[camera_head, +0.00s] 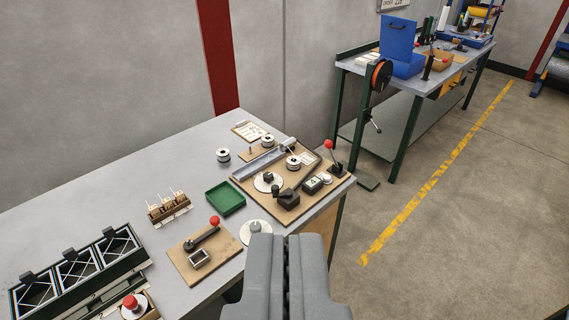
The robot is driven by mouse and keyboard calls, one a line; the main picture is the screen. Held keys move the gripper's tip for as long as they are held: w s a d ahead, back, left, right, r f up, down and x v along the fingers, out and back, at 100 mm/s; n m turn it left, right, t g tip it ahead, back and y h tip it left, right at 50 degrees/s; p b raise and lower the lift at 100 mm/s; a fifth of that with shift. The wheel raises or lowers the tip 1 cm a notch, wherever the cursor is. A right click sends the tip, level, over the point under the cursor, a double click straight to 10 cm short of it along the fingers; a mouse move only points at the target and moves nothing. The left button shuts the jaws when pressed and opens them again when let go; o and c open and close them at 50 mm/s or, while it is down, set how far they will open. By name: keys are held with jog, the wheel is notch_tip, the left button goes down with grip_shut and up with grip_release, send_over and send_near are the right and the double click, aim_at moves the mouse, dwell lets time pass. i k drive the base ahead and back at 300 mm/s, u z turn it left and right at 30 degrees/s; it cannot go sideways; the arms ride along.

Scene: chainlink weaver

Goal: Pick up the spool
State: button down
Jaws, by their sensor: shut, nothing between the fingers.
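Three small white-and-dark spools stand at the far right end of the grey workbench. One spool (223,155) stands by itself on the bench top. Another spool (268,140) is near the back, close to a paper card. A third spool (293,162) sits on the brown board with the metal fixture. The view does not tell which one is the task's spool. My gripper (287,240) is shut and empty at the bottom centre, in front of the bench's near edge and apart from all the spools.
The workbench (110,185) also holds a green tray (225,197), a red-knobbed lever on a board (203,246), a rack of small wooden blocks (168,208) and a dark framed case (75,272). A second bench (420,82) stands behind. Open floor (460,220) lies to the right.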

aim_at(292, 166)
jog(key=i, duration=0.9)
jog(key=z, duration=0.05)
